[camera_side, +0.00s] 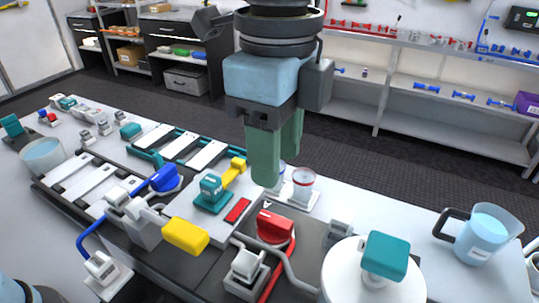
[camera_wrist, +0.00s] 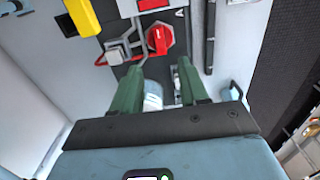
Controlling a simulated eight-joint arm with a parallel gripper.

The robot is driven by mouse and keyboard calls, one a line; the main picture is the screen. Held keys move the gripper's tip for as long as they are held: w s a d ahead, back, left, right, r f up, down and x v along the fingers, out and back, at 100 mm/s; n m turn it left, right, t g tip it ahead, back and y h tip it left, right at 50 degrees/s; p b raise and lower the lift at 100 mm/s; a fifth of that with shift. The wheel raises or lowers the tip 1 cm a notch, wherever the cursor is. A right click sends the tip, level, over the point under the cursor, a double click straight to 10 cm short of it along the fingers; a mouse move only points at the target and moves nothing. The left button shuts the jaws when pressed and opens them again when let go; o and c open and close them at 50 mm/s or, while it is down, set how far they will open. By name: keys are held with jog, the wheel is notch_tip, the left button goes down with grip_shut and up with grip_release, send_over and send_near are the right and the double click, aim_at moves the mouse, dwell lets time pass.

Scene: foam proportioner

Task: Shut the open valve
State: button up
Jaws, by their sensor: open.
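My gripper (camera_side: 277,165) points down with its two green fingers apart and empty, above the bench behind the red valve handle. It also shows in the wrist view (camera_wrist: 160,80). The red handle (camera_side: 275,226) sits on a dark panel with a red hose below it; it shows beyond the fingertips in the wrist view (camera_wrist: 160,38). A blue handle (camera_side: 165,178) is at the left, with a blue hose. A long yellow handle (camera_side: 186,236) lies in front, and its yellow shows in the wrist view (camera_wrist: 82,17). I cannot tell which valve is open.
A white round container with a teal knob (camera_side: 386,254) stands front right. A jug of blue liquid (camera_side: 481,234) is at the right. A small clear cylinder (camera_side: 303,185) stands near my fingers. A teal fitting (camera_side: 213,192) and a grey-white block (camera_side: 246,266) flank the red handle.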

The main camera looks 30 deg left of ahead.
aim_at(275, 219)
notch_tip(275, 219, down, 10)
dwell(0.5)
grip_shut()
